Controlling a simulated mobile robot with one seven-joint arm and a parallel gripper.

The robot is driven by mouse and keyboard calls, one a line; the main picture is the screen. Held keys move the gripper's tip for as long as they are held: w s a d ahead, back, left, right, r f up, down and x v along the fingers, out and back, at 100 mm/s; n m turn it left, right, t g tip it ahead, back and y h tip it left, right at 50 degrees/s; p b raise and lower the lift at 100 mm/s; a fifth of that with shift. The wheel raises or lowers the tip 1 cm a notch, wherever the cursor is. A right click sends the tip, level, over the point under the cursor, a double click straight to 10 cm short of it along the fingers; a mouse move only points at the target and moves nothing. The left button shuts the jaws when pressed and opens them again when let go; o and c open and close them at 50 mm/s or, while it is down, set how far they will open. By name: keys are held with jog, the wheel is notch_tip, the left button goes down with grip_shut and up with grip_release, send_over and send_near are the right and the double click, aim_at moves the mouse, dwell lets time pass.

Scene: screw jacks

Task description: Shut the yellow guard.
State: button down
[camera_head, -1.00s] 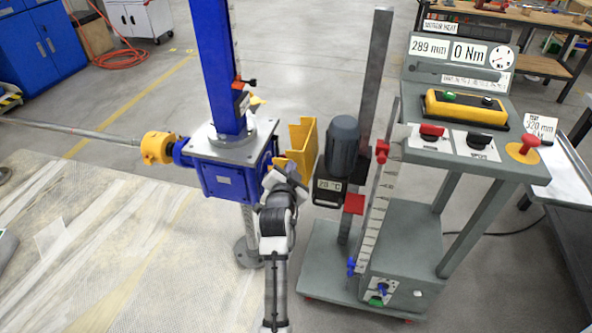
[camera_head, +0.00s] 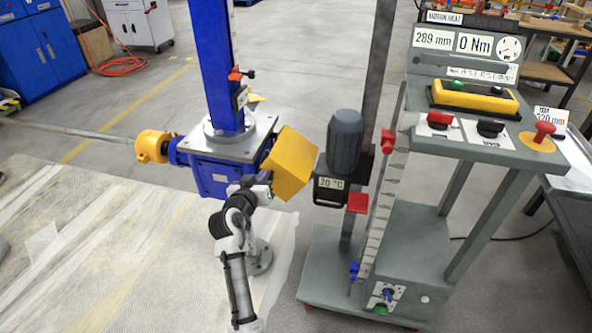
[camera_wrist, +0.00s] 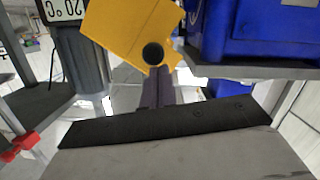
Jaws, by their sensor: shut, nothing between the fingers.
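The yellow guard (camera_head: 289,163) sits at the right side of the blue gearbox (camera_head: 212,178), between it and the grey motor, and is tilted. In the wrist view the guard (camera_wrist: 128,28) fills the top middle, with a round dark spot near its lower corner. My gripper (camera_head: 262,182) is at the lower left of the guard, close to the gearbox's right side. In the wrist view the closed fingers (camera_wrist: 156,80) point at the guard's lower corner. They hold nothing. I cannot tell whether they touch the guard.
The grey motor (camera_head: 344,142) with its 20 °C label stands just right of the guard, on a wheeled test stand (camera_head: 400,250). A blue column (camera_head: 214,60) rises above the gearbox. A yellow coupling (camera_head: 152,147) and shaft extend left.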

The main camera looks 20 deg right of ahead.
notch_tip(320, 180, down, 7)
jog(key=n+h+b, duration=0.1)
jog(key=n+b, duration=0.3)
jog(key=b, duration=0.1)
jog(key=shift+w+a+f, duration=0.2)
jog(key=shift+w+a, duration=0.1)
jog(key=shift+a, duration=0.1)
